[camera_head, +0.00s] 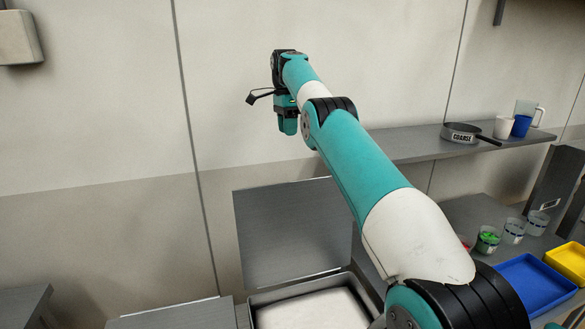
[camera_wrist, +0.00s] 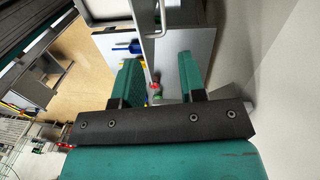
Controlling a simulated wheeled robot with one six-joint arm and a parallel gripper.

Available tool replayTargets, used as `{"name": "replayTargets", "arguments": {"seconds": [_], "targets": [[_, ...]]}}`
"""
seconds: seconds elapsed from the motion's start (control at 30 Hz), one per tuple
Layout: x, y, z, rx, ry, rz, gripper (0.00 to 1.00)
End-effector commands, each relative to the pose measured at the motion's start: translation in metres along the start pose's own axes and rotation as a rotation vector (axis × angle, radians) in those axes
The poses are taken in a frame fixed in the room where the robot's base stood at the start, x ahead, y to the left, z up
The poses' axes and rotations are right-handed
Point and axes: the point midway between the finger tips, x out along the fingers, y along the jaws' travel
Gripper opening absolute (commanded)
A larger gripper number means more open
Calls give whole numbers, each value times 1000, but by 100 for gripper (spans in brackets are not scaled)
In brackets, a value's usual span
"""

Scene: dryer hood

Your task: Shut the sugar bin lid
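The sugar bin (camera_head: 371,290) is at the bottom middle of the head view, with white sugar (camera_head: 312,311) showing inside. Its flat grey lid (camera_head: 290,232) stands open, raised at the back of the bin near the wall. My arm hides the lid's right side and part of the bin. My gripper (camera_head: 288,128) is up near the wall, above the lid's top edge and apart from it. In the wrist view its two teal fingers (camera_wrist: 158,75) are spread apart with no object gripped between them. I cannot clearly identify the lid in the wrist view.
A wall shelf (camera_head: 415,151) at right holds a sieve marked COARSE (camera_head: 461,133), a white cup (camera_head: 503,127) and a jug (camera_head: 528,114). Below are several small cups (camera_head: 513,231), a blue tray (camera_head: 532,288) and a yellow tray (camera_head: 568,261).

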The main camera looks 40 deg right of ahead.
Motion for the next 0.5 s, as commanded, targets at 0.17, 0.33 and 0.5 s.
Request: {"name": "replayTargets", "arguments": {"seconds": [0.17,0.33,0.5], "targets": [[4,-1,-11,70,-5,7,38],[18,-2,-11,70,-5,6,38],[38,-2,-10,69,-6,4,38]]}}
